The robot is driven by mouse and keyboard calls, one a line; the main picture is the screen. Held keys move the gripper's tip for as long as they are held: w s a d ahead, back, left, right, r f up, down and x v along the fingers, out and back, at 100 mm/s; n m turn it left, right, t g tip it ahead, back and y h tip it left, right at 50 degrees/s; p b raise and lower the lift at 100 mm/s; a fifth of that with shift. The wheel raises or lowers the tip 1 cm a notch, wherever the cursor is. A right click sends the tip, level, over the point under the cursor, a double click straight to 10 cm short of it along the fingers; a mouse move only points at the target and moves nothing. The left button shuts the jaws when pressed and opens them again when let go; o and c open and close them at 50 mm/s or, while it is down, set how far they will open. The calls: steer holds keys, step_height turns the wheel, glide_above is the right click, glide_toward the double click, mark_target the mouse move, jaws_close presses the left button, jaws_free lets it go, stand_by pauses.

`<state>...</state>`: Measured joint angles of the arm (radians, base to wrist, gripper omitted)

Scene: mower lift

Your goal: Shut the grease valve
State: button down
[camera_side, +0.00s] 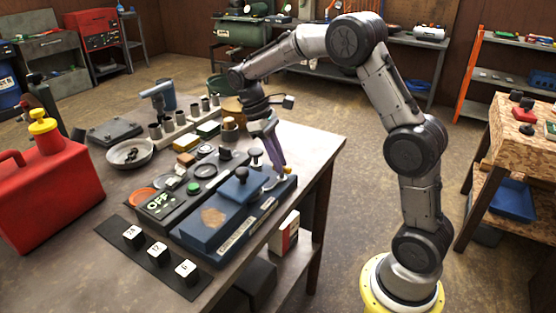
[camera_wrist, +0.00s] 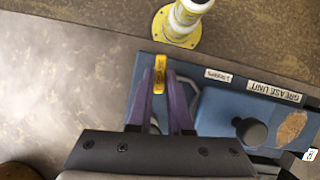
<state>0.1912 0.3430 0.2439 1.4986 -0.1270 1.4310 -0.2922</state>
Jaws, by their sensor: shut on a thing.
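The blue grease unit (camera_side: 207,232) sits on the workbench, with a "GREASE UNIT" label on its edge. In the wrist view its blue top (camera_wrist: 222,104) lies to the right of my gripper. A yellow valve lever (camera_wrist: 160,76) with small lettering stands between my purple fingertips (camera_wrist: 161,78), pointing away from the wrist. My gripper (camera_side: 279,168) reaches down to the far right end of the unit and is shut on the lever. In the side view the fingers hide most of the lever. The valve body under the fingers cannot be made out.
Black knobs (camera_side: 241,173) stand up from the unit close to my fingers; one shows in the wrist view (camera_wrist: 251,131). A black control panel (camera_side: 158,208) lies beside it. Numbered cubes on a black mat (camera_side: 150,262), a bowl (camera_side: 130,154) and a red can (camera_side: 50,195) lie farther left.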

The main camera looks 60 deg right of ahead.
steer(key=shift+r+m+y, duration=0.1)
steer(key=shift+m+y, duration=0.2)
steer(key=shift+m, duration=0.4)
steer(key=c, duration=0.8)
jaws_free()
steer(key=shift+c, duration=0.2)
steer(key=v, duration=1.3)
steer(key=shift+r, duration=0.35)
steer(key=s+a+r, duration=0.1)
steer(key=s+r, duration=0.2)
steer(key=s, duration=0.4)
steer(key=shift+s+a, duration=0.25)
steer(key=shift+a, duration=0.1)
stand_by(0.6)
